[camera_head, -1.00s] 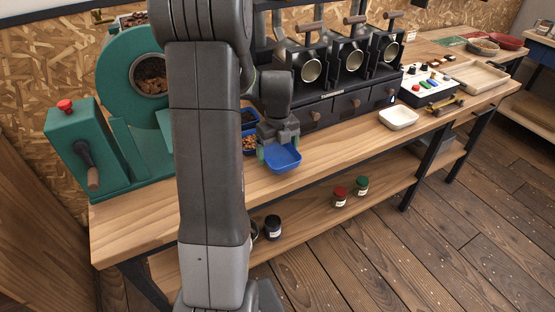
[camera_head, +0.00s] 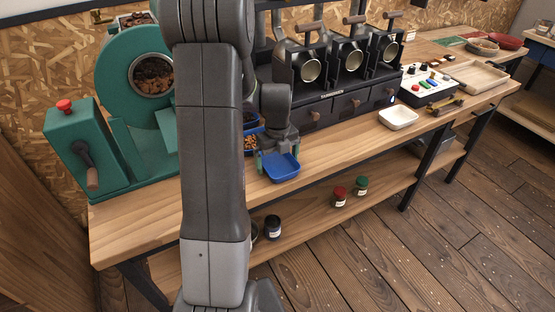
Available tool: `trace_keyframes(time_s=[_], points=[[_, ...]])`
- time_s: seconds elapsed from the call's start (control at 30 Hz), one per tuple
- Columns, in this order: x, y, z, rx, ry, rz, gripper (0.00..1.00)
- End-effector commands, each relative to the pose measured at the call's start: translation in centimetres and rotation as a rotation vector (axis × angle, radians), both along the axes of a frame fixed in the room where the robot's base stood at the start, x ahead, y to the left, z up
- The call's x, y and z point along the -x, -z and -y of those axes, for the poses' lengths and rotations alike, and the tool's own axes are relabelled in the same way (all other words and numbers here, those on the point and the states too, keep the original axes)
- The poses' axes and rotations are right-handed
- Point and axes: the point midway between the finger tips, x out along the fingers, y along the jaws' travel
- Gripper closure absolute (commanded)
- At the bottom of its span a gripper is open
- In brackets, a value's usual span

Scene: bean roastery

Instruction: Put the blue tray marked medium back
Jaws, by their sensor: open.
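A blue tray (camera_head: 282,168) sits at the front edge of the wooden bench, just right of my arm. My gripper (camera_head: 278,160) is over it, pointing down, with its fingers apart around the tray's near-left and right sides. The fingers appear open and I cannot tell whether they touch the tray. Another blue tray (camera_head: 250,148) with brown-orange beans stands behind and left, partly hidden by my arm and gripper. No "medium" marking is readable.
A green roaster (camera_head: 125,100) stands left. A black machine (camera_head: 335,80) with three round barrels and drawers is behind. An empty white tray (camera_head: 398,117) and a control panel (camera_head: 428,86) lie to the right. Jars (camera_head: 340,195) stand on the lower shelf.

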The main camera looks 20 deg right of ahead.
Motion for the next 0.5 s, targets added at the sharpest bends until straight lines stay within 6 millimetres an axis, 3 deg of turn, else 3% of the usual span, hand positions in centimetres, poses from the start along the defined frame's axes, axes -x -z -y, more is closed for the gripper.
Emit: trace_keyframes(time_s=[0.5], points=[[-0.1,-10.0,0.0,0.002,0.000,0.004,0.00]])
